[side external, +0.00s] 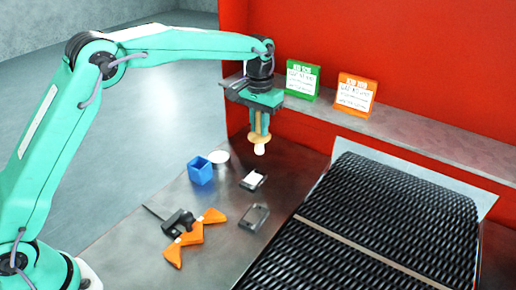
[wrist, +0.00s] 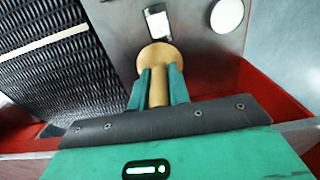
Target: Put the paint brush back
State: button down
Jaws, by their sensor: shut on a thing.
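My gripper (side external: 258,130) is shut on a tan thing with a round collar and a white rounded tip, which I take to be the paint brush (side external: 259,141). It hangs tip down, seemingly above the metal table. In the wrist view, my gripper's fingers (wrist: 159,88) close on its tan shaft, and its round tan collar (wrist: 160,55) hides the tip. An open blue cup (side external: 200,172) stands on the table to the lower left of the brush. No other brush shows.
A white disc (side external: 218,157) lies behind the cup. A small dark holder with a white top (side external: 253,180) and a dark frame (side external: 254,217) lie nearby. An orange piece with a dark clamp (side external: 195,237) lies in front. The black mesh belt (side external: 385,225) is at right; green and orange signs stand on the ledge.

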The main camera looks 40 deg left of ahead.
jog(key=shift+s+a+r, duration=0.15)
jog(key=shift+s+r, duration=0.1)
jog(key=shift+s, duration=0.15)
jog(key=s+a+r+m, duration=0.1)
jog(key=s+a, duration=0.1)
jog(key=s, duration=0.5)
jog(key=s+a+r+m, duration=0.1)
jog(key=s+a, duration=0.1)
jog(key=s, duration=0.6)
jog(key=w+a+f, duration=0.5)
jog(key=a+f, duration=0.2)
jog(key=a, duration=0.3)
jog(key=shift+w, duration=0.4)
jog(key=shift+f, duration=1.95)
jog(key=shift+f, duration=0.3)
jog(key=c, duration=1.3)
grip_release()
